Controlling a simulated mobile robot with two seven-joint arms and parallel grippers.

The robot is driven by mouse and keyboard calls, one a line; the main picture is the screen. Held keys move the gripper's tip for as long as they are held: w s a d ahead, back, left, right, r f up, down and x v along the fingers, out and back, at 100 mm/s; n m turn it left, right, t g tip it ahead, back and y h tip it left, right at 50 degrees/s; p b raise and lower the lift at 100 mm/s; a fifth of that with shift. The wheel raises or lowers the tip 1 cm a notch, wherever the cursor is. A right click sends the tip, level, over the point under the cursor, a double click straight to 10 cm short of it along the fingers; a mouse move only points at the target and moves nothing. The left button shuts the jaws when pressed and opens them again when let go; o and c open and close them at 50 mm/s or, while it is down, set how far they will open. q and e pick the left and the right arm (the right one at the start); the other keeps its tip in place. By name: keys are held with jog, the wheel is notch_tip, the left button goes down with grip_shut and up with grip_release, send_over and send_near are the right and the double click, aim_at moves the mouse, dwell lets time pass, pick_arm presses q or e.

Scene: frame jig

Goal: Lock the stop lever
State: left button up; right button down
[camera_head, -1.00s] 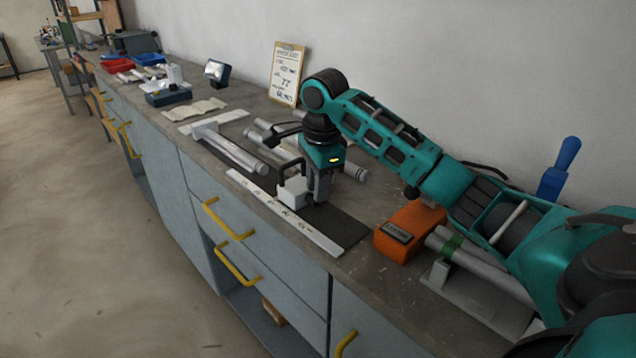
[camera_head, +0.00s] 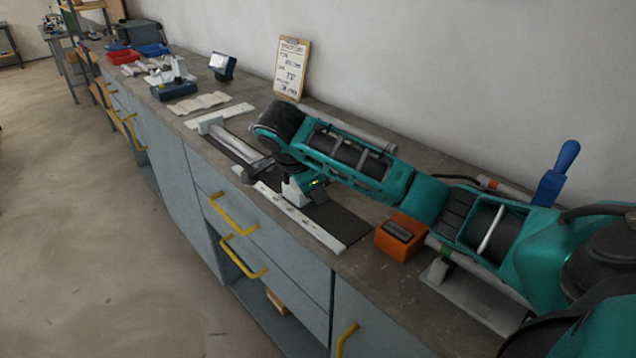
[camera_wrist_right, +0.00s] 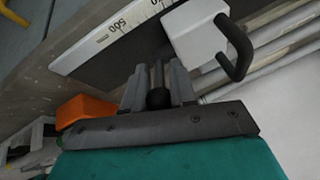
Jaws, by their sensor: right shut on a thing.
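The stop is a white block (camera_wrist_right: 195,35) with a black loop handle (camera_wrist_right: 236,48), beside a white ruler. In the head view the block (camera_head: 293,192) is partly hidden by my right wrist. My right gripper (camera_wrist_right: 158,86) is shut on the stop lever, a thin stem whose black ball knob (camera_wrist_right: 158,98) shows between its fingers. My right arm reaches in low from the right, with the wrist tilted over the jig. Where the lever meets the block is hard to make out. My left gripper is not in view.
The ruler (camera_head: 310,228) runs along the bench's front edge. An orange box (camera_head: 400,238) stands close under my right forearm. Pale tubes (camera_head: 350,130) lie behind my arm. A blue handle (camera_head: 558,170) rises at the right. A clipboard (camera_head: 291,68) leans on the wall.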

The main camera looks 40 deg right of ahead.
jog(key=shift+a+f+h, duration=0.25)
jog(key=shift+a+h, duration=0.15)
jog(key=shift+h, duration=0.5)
jog(key=shift+a, duration=0.1)
jog(key=shift+s+a+f, duration=0.1)
jog(key=shift+f, duration=0.05)
jog(key=c, duration=1.2)
grip_release()
